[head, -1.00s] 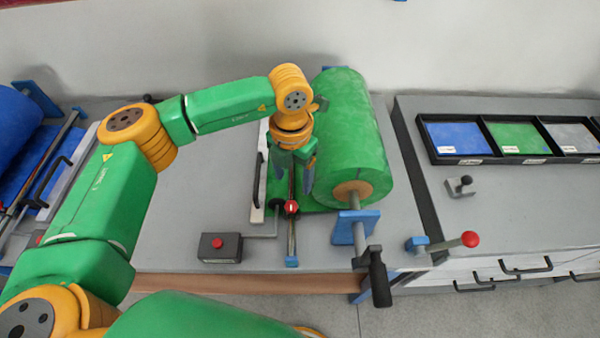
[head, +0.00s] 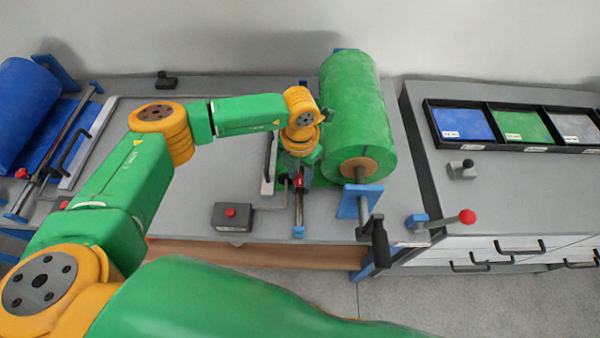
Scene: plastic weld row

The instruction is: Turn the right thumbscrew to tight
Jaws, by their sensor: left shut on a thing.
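A small red knob (head: 299,183), which looks like the thumbscrew, sits on a metal bar (head: 299,212) in front of the green roll. My left gripper (head: 298,179) reaches down over it from behind, with its fingers around the knob. The gripper is shut on it, and its fingers hide much of it. I cannot tell from here how tight the screw is. Another red knob (head: 21,173) sits on the bar by the blue roll at the far left. My right gripper is out of view.
The large green roll (head: 354,110) stands close right of my left gripper. A grey box with a red button (head: 232,215) is to its front left. A crank (head: 376,240) and a red-tipped lever (head: 466,216) stick out at the right. The bench (head: 200,180) left of the gripper is mostly clear.

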